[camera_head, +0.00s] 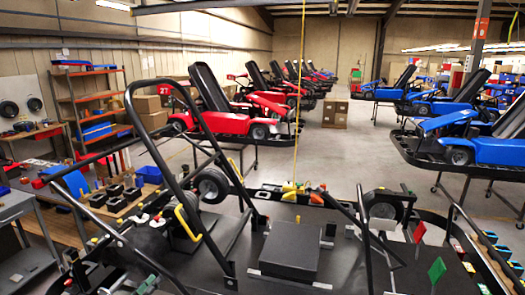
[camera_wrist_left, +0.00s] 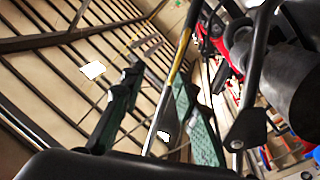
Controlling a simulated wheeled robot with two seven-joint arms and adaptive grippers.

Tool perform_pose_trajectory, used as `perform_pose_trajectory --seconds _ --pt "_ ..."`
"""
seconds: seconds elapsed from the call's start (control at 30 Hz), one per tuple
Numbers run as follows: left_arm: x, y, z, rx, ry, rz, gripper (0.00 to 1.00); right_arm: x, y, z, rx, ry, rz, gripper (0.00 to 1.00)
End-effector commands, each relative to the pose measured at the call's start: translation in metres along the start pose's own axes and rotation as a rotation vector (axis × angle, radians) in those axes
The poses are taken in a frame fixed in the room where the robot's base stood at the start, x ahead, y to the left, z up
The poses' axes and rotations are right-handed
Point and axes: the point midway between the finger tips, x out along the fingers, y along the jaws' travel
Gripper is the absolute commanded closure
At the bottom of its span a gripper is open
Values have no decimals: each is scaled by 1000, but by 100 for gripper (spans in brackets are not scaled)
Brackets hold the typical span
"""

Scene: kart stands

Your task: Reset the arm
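My left gripper (camera_wrist_left: 157,78) shows in the left wrist view. Its two dark fingers with green pads stand apart with a gap between them, and nothing is held. The fingers point up toward the ceiling. A silver and yellow bar or cord crosses the view behind the gap; I cannot tell its distance. In the head view the left gripper is hard to pick out from the crowded kart parts at lower left. My right gripper is not in view.
A black tubular kart frame with a flat black box (camera_head: 290,250) fills the foreground. A workbench (camera_head: 118,203) with small parts stands at left, before an orange shelf (camera_head: 98,101). Red karts (camera_head: 225,122) and blue karts (camera_head: 497,150) stand behind.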

Motion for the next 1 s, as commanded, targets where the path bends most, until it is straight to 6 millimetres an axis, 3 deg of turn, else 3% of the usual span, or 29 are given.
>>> perform_pose_trajectory --seconds 0.27,0.57,0.67,0.8,0.9,1.0 --pt "-18 -4 50 41 -102 -45 72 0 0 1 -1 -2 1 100" --pt "-59 -4 145 123 -315 -131 72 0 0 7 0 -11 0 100" --pt "-89 -5 190 162 -429 -187 72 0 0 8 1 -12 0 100" --pt "-158 -6 259 227 -643 -314 72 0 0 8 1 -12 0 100" --pt "-212 -5 290 258 -785 -412 72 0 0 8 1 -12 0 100" --pt "-255 -4 307 272 -890 -494 72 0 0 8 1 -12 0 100"
